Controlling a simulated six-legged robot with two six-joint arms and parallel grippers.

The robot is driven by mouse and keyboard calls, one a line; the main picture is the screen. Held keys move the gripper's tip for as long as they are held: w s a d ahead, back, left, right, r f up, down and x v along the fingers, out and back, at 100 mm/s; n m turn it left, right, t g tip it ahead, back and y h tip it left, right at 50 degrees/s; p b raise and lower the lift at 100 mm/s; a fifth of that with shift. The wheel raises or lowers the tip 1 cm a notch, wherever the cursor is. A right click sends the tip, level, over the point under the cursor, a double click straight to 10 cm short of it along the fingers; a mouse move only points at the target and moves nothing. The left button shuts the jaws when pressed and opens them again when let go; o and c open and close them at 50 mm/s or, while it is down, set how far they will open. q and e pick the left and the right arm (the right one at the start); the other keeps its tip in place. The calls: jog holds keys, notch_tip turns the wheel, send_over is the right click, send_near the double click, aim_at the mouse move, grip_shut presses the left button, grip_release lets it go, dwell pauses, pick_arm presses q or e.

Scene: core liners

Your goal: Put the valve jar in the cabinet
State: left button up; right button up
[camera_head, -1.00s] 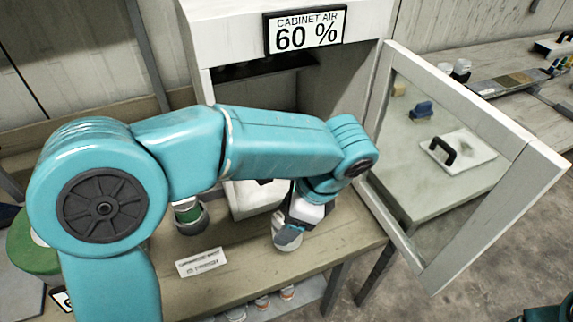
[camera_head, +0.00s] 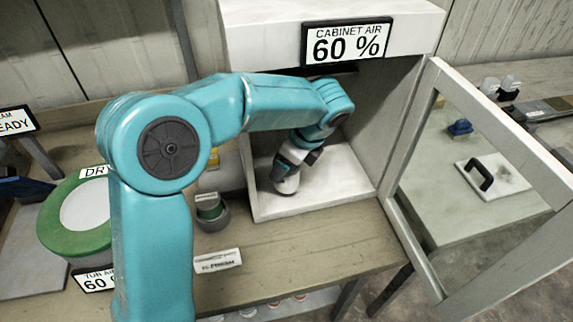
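The cabinet (camera_head: 330,20) stands open on the bench, its glazed door (camera_head: 490,130) swung out to the right. Its sign reads "CABINET AIR 60 %". My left arm reaches in from the left, and my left gripper (camera_head: 285,172) is inside the cabinet opening, pointing down. It appears shut on a pale jar (camera_head: 287,186), which I take for the valve jar. The jar is tilted, over the white cabinet floor (camera_head: 340,185) near the front left. I cannot tell whether it touches the floor. The gripper hides its upper part. My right gripper is not in view.
A green-topped jar (camera_head: 209,206) sits in a dark round holder on the bench, left of the cabinet. A label card (camera_head: 217,261) lies in front. A large green-rimmed drum (camera_head: 58,235) stands left. A side table (camera_head: 430,190) behind the door holds a blue item and a handled plate.

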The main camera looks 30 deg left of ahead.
pick_arm(q)
jog(key=shift+w+a, duration=0.4)
jog(key=shift+w, duration=0.05)
jog(key=shift+w+f, duration=0.1)
jog(key=shift+f, duration=0.1)
notch_tip(320, 180, down, 3)
jog(key=shift+f, duration=0.2)
jog(key=o, duration=1.1)
jog(key=shift+c, duration=0.2)
jog(key=shift+o, duration=0.8)
jog(key=shift+f, duration=0.1)
